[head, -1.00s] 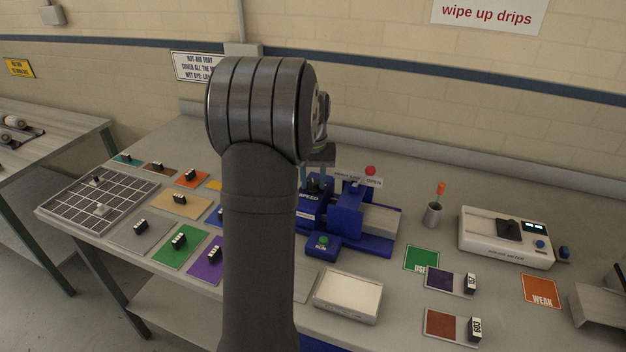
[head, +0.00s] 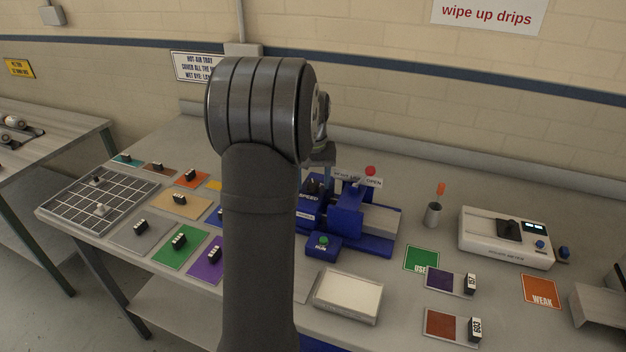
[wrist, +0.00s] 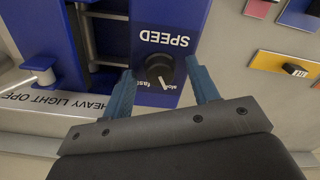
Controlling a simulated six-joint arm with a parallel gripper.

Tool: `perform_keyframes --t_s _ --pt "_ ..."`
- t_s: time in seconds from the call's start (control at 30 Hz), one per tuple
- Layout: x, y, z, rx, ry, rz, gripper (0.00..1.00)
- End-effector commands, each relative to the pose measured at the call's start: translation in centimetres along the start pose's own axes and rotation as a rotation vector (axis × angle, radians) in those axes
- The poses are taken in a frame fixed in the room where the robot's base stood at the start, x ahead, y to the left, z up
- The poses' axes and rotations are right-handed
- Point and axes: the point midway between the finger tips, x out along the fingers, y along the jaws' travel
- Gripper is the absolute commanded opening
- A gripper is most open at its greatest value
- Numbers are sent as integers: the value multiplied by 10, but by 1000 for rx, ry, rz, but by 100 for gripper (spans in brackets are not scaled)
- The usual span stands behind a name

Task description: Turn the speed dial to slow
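The speed dial (wrist: 160,70) is a black round knob on a blue panel marked SPEED, seen in the wrist view. A white pointer line on it points toward the panel's lower edge, between the words "fast" and "slow". My gripper (wrist: 162,84) is open, with one blue finger on each side of the dial and visible gaps between them. Whether the fingertips reach down to knob height is hard to tell. In the head view the blue machine (head: 347,216) shows beside my arm, which hides part of it.
A white tray (head: 347,296) sits in front. Coloured swatches (head: 180,246) lie left; a white meter (head: 506,238) stands right.

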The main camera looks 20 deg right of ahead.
Motion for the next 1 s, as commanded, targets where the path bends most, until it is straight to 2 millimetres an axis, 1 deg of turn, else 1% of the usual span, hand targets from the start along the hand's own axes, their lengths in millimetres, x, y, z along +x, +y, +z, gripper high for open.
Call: perform_keyframes --t_s 0.17,0.27,0.37,0.7,0.8,0.9,1.0 --pt "-2 0 0 0 0 0 55" --pt "-11 0 -1 0 3 0 55" --pt "-28 0 -1 0 4 1 55" --pt "-111 0 -1 0 5 1 55" --pt "-133 0 -1 0 4 1 55" --pt "-151 0 0 0 2 0 55" --pt "-163 0 0 0 1 0 55"
